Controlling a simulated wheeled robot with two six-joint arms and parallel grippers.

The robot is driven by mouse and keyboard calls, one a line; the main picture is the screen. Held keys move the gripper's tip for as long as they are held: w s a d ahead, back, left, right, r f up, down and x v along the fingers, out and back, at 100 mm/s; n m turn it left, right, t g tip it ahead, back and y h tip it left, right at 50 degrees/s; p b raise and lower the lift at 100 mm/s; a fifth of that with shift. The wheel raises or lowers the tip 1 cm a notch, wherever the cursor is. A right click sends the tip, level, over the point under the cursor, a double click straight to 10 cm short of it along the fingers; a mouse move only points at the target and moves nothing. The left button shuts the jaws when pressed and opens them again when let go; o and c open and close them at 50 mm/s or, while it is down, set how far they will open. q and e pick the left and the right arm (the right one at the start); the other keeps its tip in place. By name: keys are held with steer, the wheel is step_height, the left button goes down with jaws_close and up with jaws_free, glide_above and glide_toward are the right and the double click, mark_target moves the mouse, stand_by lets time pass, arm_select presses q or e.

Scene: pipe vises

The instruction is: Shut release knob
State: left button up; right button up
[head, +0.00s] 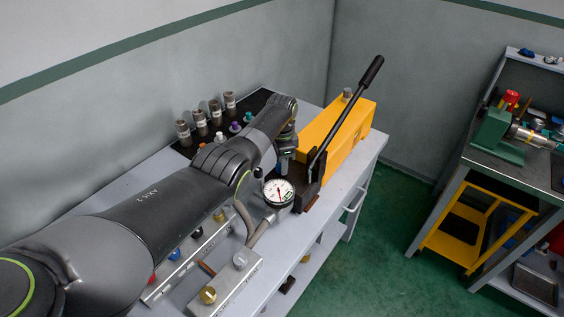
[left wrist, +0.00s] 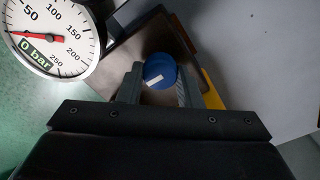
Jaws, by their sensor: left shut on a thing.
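The release knob (left wrist: 160,69) is round and blue with a white mark on top, in the left wrist view. My left gripper (left wrist: 160,84) has one finger on each side of it and is shut on it. In the head view my left gripper (head: 284,166) points down at the near end of the yellow hand pump (head: 333,130), and the knob is hidden there. My right gripper is not in view.
A pressure gauge (head: 278,193) stands close beside the gripper; its dial (left wrist: 52,35) reads 0 bar in the left wrist view. The black pump lever (head: 345,115) rises to the right. Metal fittings (head: 200,122) stand behind my arm. A manifold block (head: 228,283) lies in front.

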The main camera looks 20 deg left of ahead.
arm_select(q)
steer(key=shift+w+r, duration=0.1)
steer(key=shift+r, duration=0.05)
steer(key=o, duration=1)
steer(key=shift+r, duration=0.45)
step_height(320, 180, up, 16)
steer(key=shift+r+b, duration=0.2)
steer(key=shift+b, duration=0.95)
